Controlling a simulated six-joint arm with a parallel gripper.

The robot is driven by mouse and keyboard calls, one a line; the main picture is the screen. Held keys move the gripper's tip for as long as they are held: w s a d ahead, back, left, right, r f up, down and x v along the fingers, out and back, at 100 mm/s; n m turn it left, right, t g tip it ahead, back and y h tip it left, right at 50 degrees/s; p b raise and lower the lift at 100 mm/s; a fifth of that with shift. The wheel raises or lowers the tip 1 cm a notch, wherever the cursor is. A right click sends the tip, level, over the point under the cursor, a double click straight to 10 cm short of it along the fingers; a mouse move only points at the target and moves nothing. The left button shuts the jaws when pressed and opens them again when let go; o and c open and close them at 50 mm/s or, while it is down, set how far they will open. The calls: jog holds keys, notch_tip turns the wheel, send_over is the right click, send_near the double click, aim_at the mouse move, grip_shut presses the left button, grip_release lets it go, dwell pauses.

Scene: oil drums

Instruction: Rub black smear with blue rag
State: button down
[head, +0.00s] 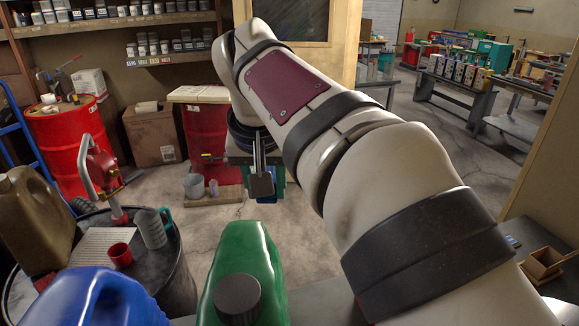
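My gripper (262,183) hangs at the end of my pale arm, near the middle of the view, seen from behind. One dark, flat finger shows clearly, and the other is hidden or merges with it. A small blue-green patch shows behind and just below the finger; I cannot tell whether it is the blue rag, part of the gripper or something beyond. I cannot make out a black smear. The gripper's opening is not visible.
A dark drum (178,284) at the left carries a red hand pump (103,167), a red cup (120,254), a grey-green jug (152,228) and a paper sheet. A brown can (35,218), blue jug (92,300) and green container (243,262) crowd the front. Red drums stand behind.

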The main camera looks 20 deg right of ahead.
jog(key=w+d+f+m+g+h, duration=0.1)
jog(key=w+d+f+m, duration=0.15)
jog(key=d+f, duration=0.75)
jog(key=w+d+f+m+h, duration=0.1)
jog(key=w+d+f+m, duration=0.15)
jog(key=d+f, duration=0.75)
jog(key=s+d+f+m, duration=0.1)
jog(key=s+d+f, duration=0.25)
jog(key=d, duration=0.45)
jog(key=s+d+f+m+g, duration=0.1)
jog(key=s+d+f+m, duration=0.15)
jog(key=d+f, duration=0.4)
jog(key=s+d+f+m, duration=0.15)
jog(key=s+d, duration=0.25)
jog(key=d, duration=0.5)
jog(key=shift+n+h, duration=0.3)
jog(key=shift+n, duration=0.2)
jog(key=shift+s+f, duration=0.2)
jog(key=shift+f, duration=3.5)
jog(key=shift+a+f, duration=0.4)
jog(key=shift+f, duration=0.2)
jog(key=shift+a, duration=3)
jog(key=shift+d, duration=3.5)
jog(key=shift+s, duration=0.4)
jog(key=shift+a, duration=3.8)
jog(key=shift+d, duration=3.7)
notch_tip(320, 180, up, 8)
